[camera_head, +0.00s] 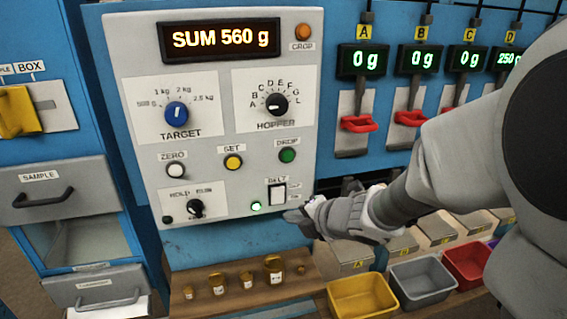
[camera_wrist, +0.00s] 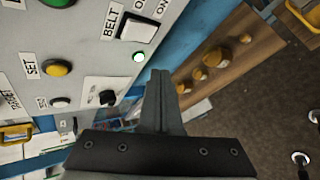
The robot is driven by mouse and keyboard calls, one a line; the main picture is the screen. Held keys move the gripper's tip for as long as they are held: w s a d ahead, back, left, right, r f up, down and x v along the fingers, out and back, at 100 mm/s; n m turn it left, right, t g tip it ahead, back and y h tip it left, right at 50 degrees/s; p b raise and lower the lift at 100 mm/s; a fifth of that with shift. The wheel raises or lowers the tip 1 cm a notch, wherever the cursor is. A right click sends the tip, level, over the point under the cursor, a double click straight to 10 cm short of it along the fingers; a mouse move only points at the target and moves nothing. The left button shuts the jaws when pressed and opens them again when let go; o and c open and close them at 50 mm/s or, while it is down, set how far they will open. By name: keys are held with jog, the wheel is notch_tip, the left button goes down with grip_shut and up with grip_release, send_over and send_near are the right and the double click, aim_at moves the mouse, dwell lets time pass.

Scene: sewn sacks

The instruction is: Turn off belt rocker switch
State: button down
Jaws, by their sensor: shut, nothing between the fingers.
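The belt rocker switch (camera_head: 277,194) is a white rocker in a dark frame at the lower right of the grey control panel (camera_head: 225,194), under the label BELT. A green lamp (camera_head: 256,206) beside it is lit. In the wrist view the white rocker (camera_wrist: 137,29) is at the top, with the lit green lamp (camera_wrist: 139,56) below it. My gripper (camera_head: 298,214) is just below and to the right of the switch, near the panel's lower edge. In the wrist view its fingers (camera_wrist: 160,75) are together and empty, apart from the rocker.
The display (camera_head: 220,40) reads SUM 560 g. Knobs and buttons, including the yellow SET button (camera_head: 233,162), share the panel. Below, a wooden shelf (camera_head: 240,297) holds several brass weights. Yellow (camera_head: 362,296), grey and red bins stand at lower right.

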aim_at(277, 197)
jog(key=shift+w+a+r+p, duration=0.1)
jog(key=shift+w+a+p, duration=0.15)
jog(key=shift+w, duration=0.65)
jog(key=shift+w+a+r+p, duration=0.15)
jog(key=shift+w+a, duration=0.1)
jog(key=shift+w, duration=0.6)
jog(key=shift+w+a+r+p, duration=0.15)
jog(key=shift+w+a, duration=0.1)
jog(key=shift+w, duration=0.65)
jog(key=shift+w, duration=0.15)
jog(key=shift+w+a, duration=0.15)
jog(key=shift+w, duration=0.1)
jog(key=shift+w, duration=0.3)
dwell(0.5)
jog(key=shift+s, duration=0.1)
jog(key=shift+s, duration=0.65)
jog(key=shift+s+d+f+b, duration=0.1)
jog(key=shift+s+d+b, duration=0.2)
jog(key=shift+s, duration=0.5)
jog(key=shift+s+d+f+b, duration=0.15)
jog(key=shift+s+d+b, duration=0.15)
jog(key=shift+s, duration=0.5)
jog(key=shift+s+d+f+b, duration=0.1)
jog(key=shift+s+d+b, duration=0.2)
jog(key=shift+s, duration=0.5)
